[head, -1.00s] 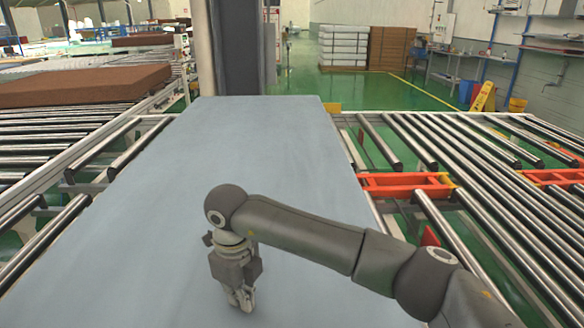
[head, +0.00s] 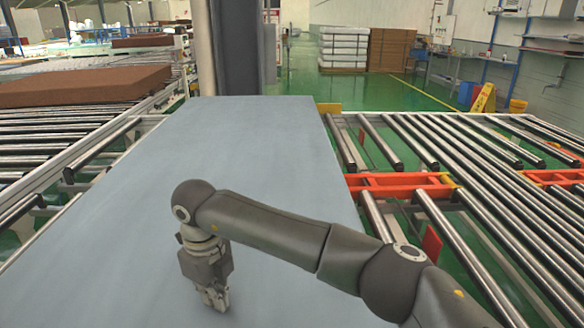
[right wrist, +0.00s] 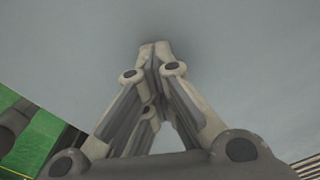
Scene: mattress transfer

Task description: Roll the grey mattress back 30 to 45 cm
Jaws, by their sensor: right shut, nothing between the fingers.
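The grey mattress (head: 215,150) lies flat as a long pale slab across the roller conveyor, running from the near edge of the head view to the grey column at the back. My right gripper (head: 217,300) points down over the near part of the mattress, with its fingers closed together. In the right wrist view the fingertips (right wrist: 154,47) meet, nothing shows between them, and the grey mattress surface (right wrist: 235,65) fills most of the background. The fingertips are at or very near the top surface; contact is hard to tell. My left gripper is out of view.
Metal rollers (head: 440,140) with orange-red bars (head: 400,185) lie right of the mattress. More rollers (head: 50,150) lie to the left, with a brown slab (head: 80,85) on them. A dark grey column (head: 240,50) stands at the mattress's far end. Open green floor (head: 365,95) lies beyond.

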